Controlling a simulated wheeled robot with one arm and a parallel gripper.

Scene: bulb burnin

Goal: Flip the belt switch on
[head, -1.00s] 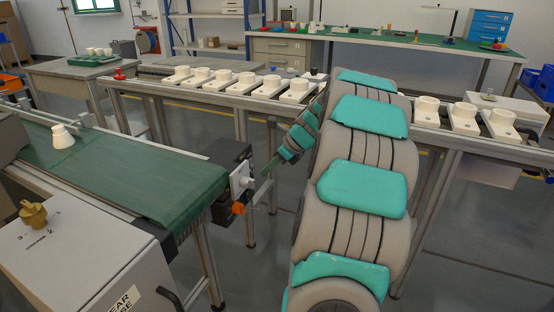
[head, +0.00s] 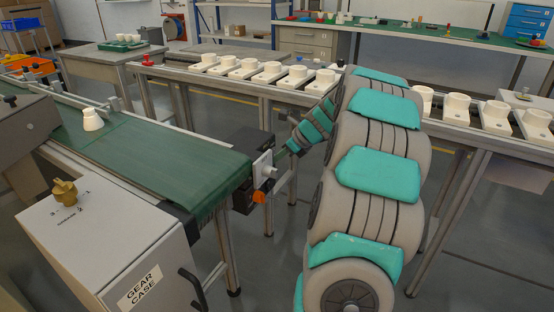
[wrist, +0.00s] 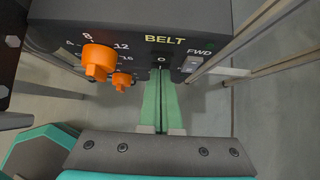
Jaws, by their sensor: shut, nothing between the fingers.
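The belt control box (wrist: 130,30) fills the top of the wrist view, a dark panel lettered BELT and FWD. A small pale piece, perhaps the belt switch (wrist: 190,64), sits below FWD; its position is unclear. A large orange knob (wrist: 97,62) and a smaller orange knob (wrist: 121,82) are to its left. My gripper (wrist: 160,82) has its green fingers together, with the tips just below the O mark and left of the pale piece. I cannot tell whether they touch the panel. In the head view, the box (head: 252,150) is at the conveyor's right end, beside my gripper (head: 286,151).
The green conveyor belt (head: 150,155) carries a white bulb-like piece (head: 91,119). The gear case (head: 110,250) with a brass knob (head: 64,192) stands in front. A long bench (head: 225,85) with white sockets runs behind my arm.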

